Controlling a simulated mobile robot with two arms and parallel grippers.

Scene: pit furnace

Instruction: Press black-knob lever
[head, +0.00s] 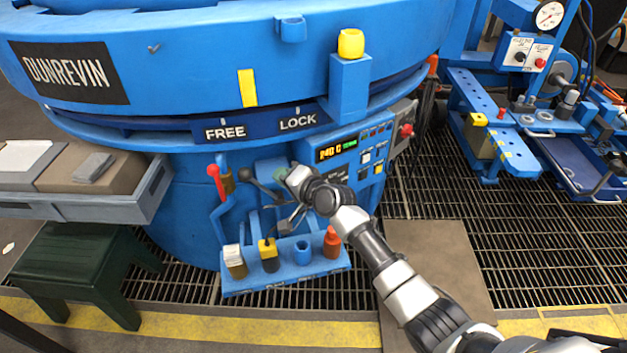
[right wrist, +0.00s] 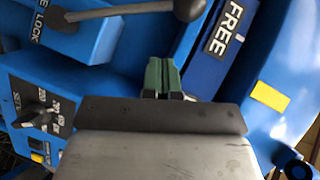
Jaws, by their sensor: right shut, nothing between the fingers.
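The black-knob lever (head: 245,174) sticks out from the front of the blue furnace, below the FREE and LOCK labels. In the right wrist view its grey rod and round black knob (right wrist: 188,9) cross the top of the picture. My right gripper (head: 280,174) is just right of the knob in the head view, in front of the lever's mount, which it partly hides. Its green fingertips (right wrist: 162,76) are together and empty. In the right wrist view a gap shows between them and the knob. My left gripper is not in view.
A red-knob lever (head: 214,170) stands left of the black knob. A blue tool shelf (head: 288,278) with several holders juts out below my gripper. A control panel (head: 350,155) with a lit display is to the right. A green stool (head: 75,262) stands at left.

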